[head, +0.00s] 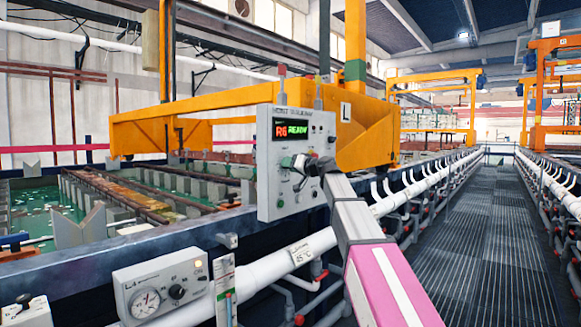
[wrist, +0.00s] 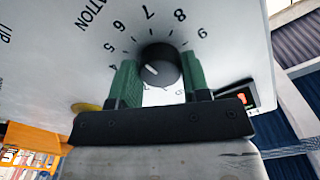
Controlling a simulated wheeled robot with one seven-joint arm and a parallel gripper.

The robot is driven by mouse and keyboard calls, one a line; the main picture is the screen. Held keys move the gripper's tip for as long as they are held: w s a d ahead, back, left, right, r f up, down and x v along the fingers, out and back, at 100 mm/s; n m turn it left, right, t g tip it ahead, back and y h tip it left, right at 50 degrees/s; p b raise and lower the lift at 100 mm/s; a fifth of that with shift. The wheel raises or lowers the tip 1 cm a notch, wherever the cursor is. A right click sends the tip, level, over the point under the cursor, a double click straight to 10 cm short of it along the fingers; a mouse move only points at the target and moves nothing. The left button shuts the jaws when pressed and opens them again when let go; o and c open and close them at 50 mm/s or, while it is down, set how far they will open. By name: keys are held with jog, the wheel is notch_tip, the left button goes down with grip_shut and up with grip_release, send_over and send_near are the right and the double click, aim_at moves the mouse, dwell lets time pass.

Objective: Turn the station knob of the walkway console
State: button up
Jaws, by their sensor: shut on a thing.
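The walkway console (head: 266,185) is a grey panel hanging at the tank edge, with a lit display (head: 291,130) reading "R6 READY". In the wrist view the station knob (wrist: 160,66) is round and dark with a white pointer mark, inside a ring of printed numbers. My gripper (wrist: 158,78) is shut on the knob, one green finger on each side. In the head view my gripper (head: 297,163) is against the console face and the knob cannot be made out clearly there.
A yellow crane beam (head: 230,115) stands behind the console. White pipes (head: 410,190) run along the tank. The grated walkway (head: 475,230) at right is clear.

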jog(key=shift+s, duration=0.1)
dwell(0.3)
jog(key=o, duration=0.9)
jog(key=v, duration=1)
jog(key=shift+s+d, duration=0.25)
jog(key=shift+d, duration=0.1)
jog(key=s+d+f+m+g+h, duration=0.1)
jog(key=s+d+f+g+h, duration=0.1)
jog(key=f, duration=1)
jog(key=s+d+f+m+g+h, duration=0.1)
jog(key=s+f+h, duration=0.15)
jog(key=f, duration=1.05)
jog(key=s+d+f+m+g+h, duration=0.1)
jog(key=s+d+f+g+h, duration=0.15)
jog(key=f, duration=0.95)
jog(key=s+d+f+g+h, duration=0.1)
jog(key=s+d+f+h, duration=0.1)
jog(key=s+f, duration=0.4)
jog(key=s+d+f+m+g+h, duration=0.1)
jog(key=s+d+f+g+h, duration=0.1)
jog(key=s+d+f, duration=0.2)
jog(key=s+d+f+g+h, duration=0.2)
jog(key=s+f, duration=0.8)
jog(key=f, duration=0.6)
jog(key=shift+s+d+m+g+h, duration=0.15)
jog(key=shift+d+m+g+h, duration=0.15)
jog(key=shift+d+h, duration=0.4)
